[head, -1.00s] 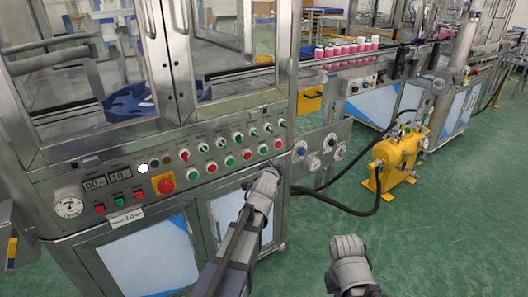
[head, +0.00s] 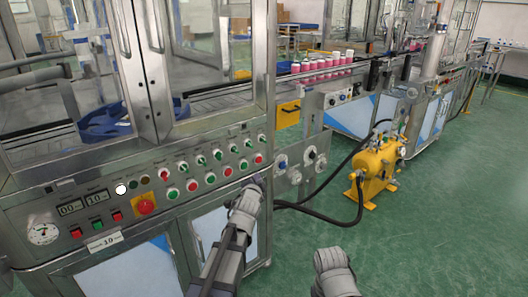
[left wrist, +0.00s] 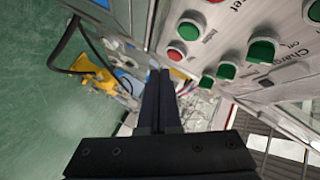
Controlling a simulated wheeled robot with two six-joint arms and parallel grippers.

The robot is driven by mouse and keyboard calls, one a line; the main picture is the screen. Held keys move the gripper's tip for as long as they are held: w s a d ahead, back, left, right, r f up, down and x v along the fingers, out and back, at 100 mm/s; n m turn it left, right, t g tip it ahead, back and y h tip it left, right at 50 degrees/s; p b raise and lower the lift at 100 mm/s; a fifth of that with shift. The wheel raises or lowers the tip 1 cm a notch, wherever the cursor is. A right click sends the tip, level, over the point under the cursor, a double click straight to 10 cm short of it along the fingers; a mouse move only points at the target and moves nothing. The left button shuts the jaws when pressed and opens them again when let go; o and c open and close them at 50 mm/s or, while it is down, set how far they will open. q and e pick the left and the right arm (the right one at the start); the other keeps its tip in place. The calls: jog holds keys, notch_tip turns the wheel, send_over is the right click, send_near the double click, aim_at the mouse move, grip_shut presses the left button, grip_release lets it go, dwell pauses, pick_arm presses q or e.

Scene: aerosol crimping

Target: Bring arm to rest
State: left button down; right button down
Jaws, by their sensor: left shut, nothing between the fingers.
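My left gripper (head: 256,183) is in front of the lower right end of the machine's control panel (head: 215,190), just below the rightmost red button (head: 258,159). In the left wrist view its dark fingers (left wrist: 162,80) are together with nothing between them. They point past the panel's red and green buttons. Whether a fingertip touches the panel is unclear. My right gripper (head: 331,262) is low in the head view, over the green floor and away from the machine. Its fingers cannot be made out.
A yellow tank (head: 377,165) with a black hose stands on the floor to the right. Pink cans (head: 318,66) line the conveyor behind. A blue round part (head: 105,122) is inside the machine's enclosure. The green floor (head: 440,220) at right is clear.

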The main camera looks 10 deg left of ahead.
pick_arm(q)
jog(key=s+d+f+n+g+h, duration=0.15)
jog(key=s+d+f+g, duration=0.25)
jog(key=s+d+f, duration=0.4)
jog(key=s+d+f+n+g+y, duration=0.1)
jog(key=s+d+f+n+g, duration=0.2)
jog(key=s+f+g, duration=0.45)
jog(key=s+d+f+n+g, duration=0.1)
jog(key=s+d+g, duration=0.1)
jog(key=s, duration=0.7)
jog(key=s+d+n+g, duration=0.1)
jog(key=s+d+g, duration=0.15)
jog(key=s, duration=0.75)
notch_tip(320, 180, up, 26)
jog(key=p, duration=2.6)
jog(key=shift+w+d+t, duration=0.2)
jog(key=shift+t, duration=0.1)
jog(key=shift+a+h, duration=0.15)
jog(key=shift+h, duration=0.1)
